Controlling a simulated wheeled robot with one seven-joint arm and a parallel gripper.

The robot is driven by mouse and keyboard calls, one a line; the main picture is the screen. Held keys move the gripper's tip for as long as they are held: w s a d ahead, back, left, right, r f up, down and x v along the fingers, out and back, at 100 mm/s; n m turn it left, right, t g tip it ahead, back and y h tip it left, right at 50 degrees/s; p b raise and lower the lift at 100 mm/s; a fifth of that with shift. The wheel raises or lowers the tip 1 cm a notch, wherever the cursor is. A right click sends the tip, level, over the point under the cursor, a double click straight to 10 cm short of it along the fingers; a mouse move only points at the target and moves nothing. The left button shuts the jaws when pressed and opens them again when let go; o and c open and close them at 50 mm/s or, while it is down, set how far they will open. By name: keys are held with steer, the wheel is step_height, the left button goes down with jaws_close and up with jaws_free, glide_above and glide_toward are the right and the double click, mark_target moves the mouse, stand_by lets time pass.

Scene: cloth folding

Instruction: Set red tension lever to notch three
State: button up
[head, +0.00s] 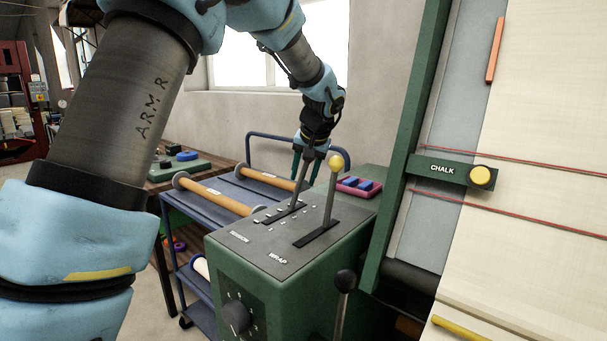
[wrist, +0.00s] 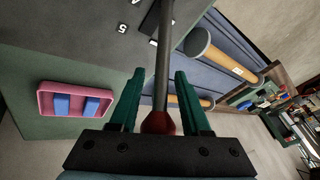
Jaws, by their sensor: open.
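The tension lever (head: 299,189) rises from a slot in the top of a green control box (head: 300,270), on the side marked TENSION. Its red knob (wrist: 158,123) sits between the fingers of my gripper (wrist: 158,90), close to the palm, with gaps on both sides. In the head view my gripper (head: 307,168) points down over the lever's top, open, and hides the knob. The dark shaft runs out between the fingertips in the wrist view. A printed 5 (wrist: 122,29) shows beside the slot; which notch the lever is in cannot be told.
A yellow-knobbed lever (head: 336,162), marked WRAP, stands close to the right of my gripper. A black-knobbed lever (head: 345,281) is in front. A blue cart (head: 193,229) with wooden rollers stands behind left. A pink tray (head: 345,187) lies behind; the cloth frame (head: 405,150) is right.

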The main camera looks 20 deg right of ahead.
steer(key=shift+w+f, duration=0.15)
steer(key=shift+f, duration=0.15)
jaws_close()
steer(key=shift+d+r, duration=0.1)
steer(key=shift+r, duration=0.15)
stand_by(1.1)
